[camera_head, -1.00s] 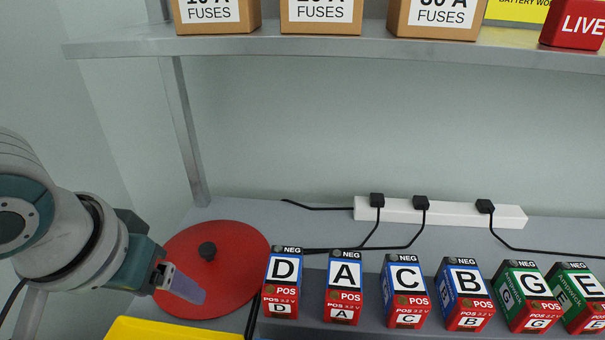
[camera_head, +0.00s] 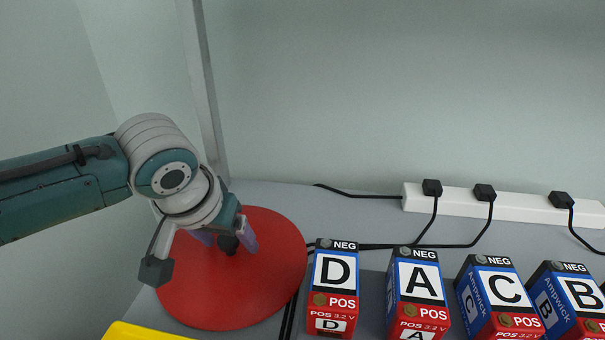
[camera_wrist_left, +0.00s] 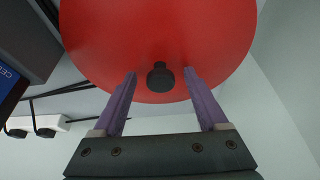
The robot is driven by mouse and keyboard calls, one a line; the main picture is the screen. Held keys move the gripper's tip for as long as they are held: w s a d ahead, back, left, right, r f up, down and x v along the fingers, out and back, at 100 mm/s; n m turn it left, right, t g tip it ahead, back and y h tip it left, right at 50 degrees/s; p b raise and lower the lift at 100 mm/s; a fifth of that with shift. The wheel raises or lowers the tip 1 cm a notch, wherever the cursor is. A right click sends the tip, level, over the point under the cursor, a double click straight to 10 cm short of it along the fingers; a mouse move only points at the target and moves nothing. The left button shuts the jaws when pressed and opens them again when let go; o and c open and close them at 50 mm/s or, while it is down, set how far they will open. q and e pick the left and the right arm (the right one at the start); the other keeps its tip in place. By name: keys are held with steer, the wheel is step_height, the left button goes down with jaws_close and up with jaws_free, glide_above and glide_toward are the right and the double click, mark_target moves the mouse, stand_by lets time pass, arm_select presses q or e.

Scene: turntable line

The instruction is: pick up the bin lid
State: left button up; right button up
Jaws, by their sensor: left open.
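The bin lid (camera_head: 235,295) is a round red disc with a black knob (camera_head: 229,244) in its middle. It lies on the grey bench at the left in the head view. My left gripper (camera_head: 227,240) is over the lid, pointing down, with its purple fingers on either side of the knob. In the left wrist view the lid (camera_wrist_left: 110,45) fills the top, and the knob (camera_wrist_left: 160,76) shows between the open fingers (camera_wrist_left: 158,82), apart from both. My right gripper is not in view.
A row of lettered battery boxes, starting with D (camera_head: 333,285), stands right of the lid. Black cables run behind them to a white power strip (camera_head: 460,202). A yellow edge (camera_head: 140,332) shows at the bottom left. A shelf post (camera_head: 203,90) rises behind my arm.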

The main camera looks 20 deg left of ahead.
arm_select(q)
steer(key=shift+w+f, duration=0.2)
steer(key=shift+f, duration=0.2)
steer(key=shift+a, duration=0.1)
jaws_close()
stand_by(0.4)
